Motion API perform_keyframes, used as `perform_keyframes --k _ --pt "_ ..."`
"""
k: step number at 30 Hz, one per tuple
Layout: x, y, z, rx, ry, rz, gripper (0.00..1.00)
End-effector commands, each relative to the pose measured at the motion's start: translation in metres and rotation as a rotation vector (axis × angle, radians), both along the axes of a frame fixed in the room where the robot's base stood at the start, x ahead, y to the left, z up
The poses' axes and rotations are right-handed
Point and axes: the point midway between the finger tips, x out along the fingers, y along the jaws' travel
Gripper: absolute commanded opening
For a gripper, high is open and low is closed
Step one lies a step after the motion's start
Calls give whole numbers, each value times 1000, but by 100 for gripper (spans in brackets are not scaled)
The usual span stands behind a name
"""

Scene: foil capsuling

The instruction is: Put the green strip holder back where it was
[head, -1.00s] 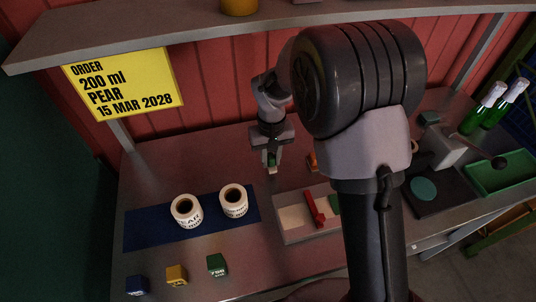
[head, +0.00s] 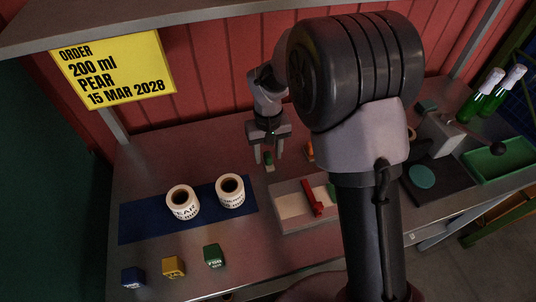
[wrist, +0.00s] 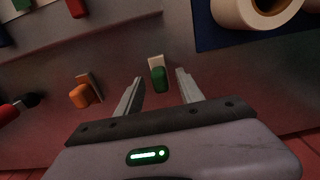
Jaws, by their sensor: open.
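The green strip holder (wrist: 157,78) stands on the table between my gripper's two fingers in the wrist view, with a pale part behind it. It also shows small in the head view (head: 268,158), below the fingertips. My gripper (head: 268,158) is open, with a finger on each side of the holder and gaps to it. In the wrist view my gripper (wrist: 160,85) also shows clear space on both sides of the holder.
An orange holder (wrist: 82,95) stands beside my gripper. A grey tray (head: 290,225) holds a red piece. Two label rolls (head: 182,203) (head: 230,190) stand on a blue mat (head: 140,230). Coloured cubes (head: 173,267) lie near the front edge.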

Motion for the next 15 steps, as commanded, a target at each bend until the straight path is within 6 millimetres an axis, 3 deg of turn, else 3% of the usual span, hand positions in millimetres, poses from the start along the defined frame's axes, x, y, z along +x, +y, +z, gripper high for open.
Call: perform_keyframes --k 1,6,13,15 --pt "1 0 18 1 -4 0 45" --pt "0 0 52 1 -2 -1 45" --pt "-1 -1 65 3 -4 -6 45" --pt "-7 -9 85 19 -29 -40 45"
